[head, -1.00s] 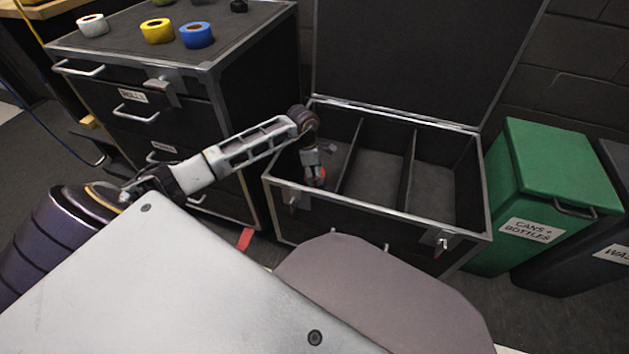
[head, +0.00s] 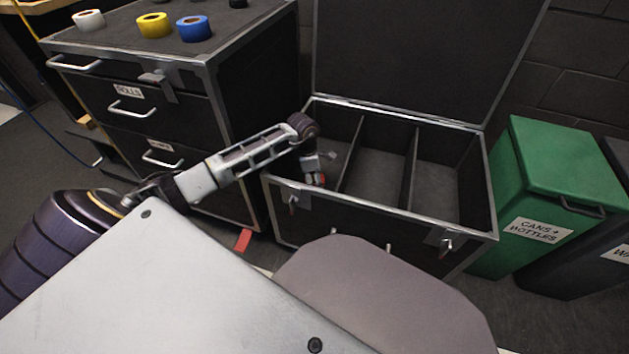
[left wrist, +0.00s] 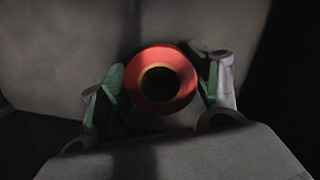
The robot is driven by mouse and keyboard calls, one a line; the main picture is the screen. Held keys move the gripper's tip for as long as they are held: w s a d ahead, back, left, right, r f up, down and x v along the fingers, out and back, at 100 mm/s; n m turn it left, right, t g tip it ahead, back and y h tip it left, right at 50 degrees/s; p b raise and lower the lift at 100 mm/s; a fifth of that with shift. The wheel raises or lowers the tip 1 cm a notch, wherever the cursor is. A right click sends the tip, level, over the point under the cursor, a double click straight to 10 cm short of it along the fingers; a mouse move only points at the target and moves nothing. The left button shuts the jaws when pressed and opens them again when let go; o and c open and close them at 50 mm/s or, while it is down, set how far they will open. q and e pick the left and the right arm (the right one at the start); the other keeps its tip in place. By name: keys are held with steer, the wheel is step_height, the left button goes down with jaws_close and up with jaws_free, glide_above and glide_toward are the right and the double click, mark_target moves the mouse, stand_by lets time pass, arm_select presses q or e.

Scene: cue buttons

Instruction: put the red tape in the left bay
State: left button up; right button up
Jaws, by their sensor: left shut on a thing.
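The red tape (left wrist: 142,80) is a red roll with a dark centre, held between the green-padded fingers of my left gripper (left wrist: 158,84) in the left wrist view. In the head view my left gripper (head: 316,178) points down inside the left bay (head: 336,160) of the open black case, close to its front wall. Only a small red part of the tape (head: 322,180) shows there. I cannot tell whether the tape touches the bay floor. My right gripper is not in view.
The case's middle bay (head: 380,178) and right bay (head: 436,188) look empty, with thin dividers between. White (head: 89,20), yellow (head: 154,25) and blue (head: 194,28) rolls stand on the drawer cabinet (head: 120,50). A green bin (head: 550,180) stands right of the case.

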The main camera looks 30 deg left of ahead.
arm_select(q)
steer(key=shift+f, duration=0.1)
stand_by(0.3)
steer(key=o, duration=1)
steer(key=shift+o, duration=0.6)
